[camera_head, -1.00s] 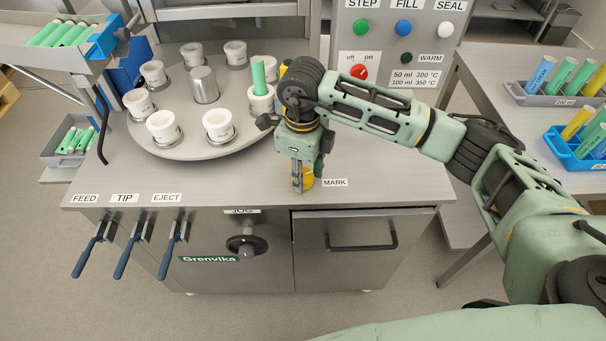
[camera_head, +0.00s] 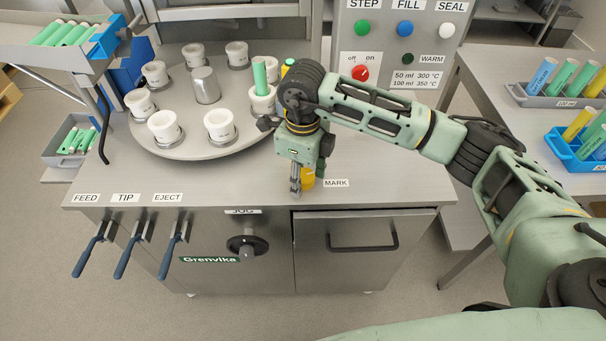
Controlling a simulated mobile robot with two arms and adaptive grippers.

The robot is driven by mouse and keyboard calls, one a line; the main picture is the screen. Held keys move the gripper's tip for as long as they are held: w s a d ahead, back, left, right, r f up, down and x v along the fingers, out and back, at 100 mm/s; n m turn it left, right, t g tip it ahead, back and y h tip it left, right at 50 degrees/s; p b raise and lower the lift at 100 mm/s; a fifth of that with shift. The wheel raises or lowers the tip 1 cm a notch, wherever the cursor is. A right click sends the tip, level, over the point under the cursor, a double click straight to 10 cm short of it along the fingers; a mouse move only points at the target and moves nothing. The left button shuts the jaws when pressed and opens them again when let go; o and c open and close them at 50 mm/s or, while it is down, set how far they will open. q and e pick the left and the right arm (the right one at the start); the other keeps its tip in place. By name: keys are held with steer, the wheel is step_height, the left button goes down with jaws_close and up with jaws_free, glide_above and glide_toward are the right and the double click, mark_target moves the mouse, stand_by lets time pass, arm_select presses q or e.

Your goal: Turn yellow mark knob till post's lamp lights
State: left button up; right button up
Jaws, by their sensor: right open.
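The yellow mark knob (camera_head: 308,179) stands on the front right of the machine's top, left of the MARK label (camera_head: 336,183). It is partly hidden behind my right gripper (camera_head: 296,190). The gripper points down, open, its fingers close in front and to the left of the knob. I cannot tell whether they touch it. A yellow post (camera_head: 284,71) rises behind my right wrist, beside the turntable; its top (camera_head: 290,62) shows bright green. Its lower part is hidden. My left gripper is out of view.
The turntable (camera_head: 188,118) carries several white cups, one holding a green tube (camera_head: 259,73). A control panel (camera_head: 400,50) stands behind my right arm. Levers (camera_head: 130,250) and a jog wheel (camera_head: 247,246) are on the front. Tube trays stand on the right table (camera_head: 490,85).

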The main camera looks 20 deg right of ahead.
mark_target(303, 178)
steer(key=shift+r, duration=0.1)
steer(key=shift+w+r, duration=0.1)
steer(key=shift+r, duration=0.15)
step_height(303, 178, up, 11)
steer(key=shift+r, duration=0.15)
stand_by(0.5)
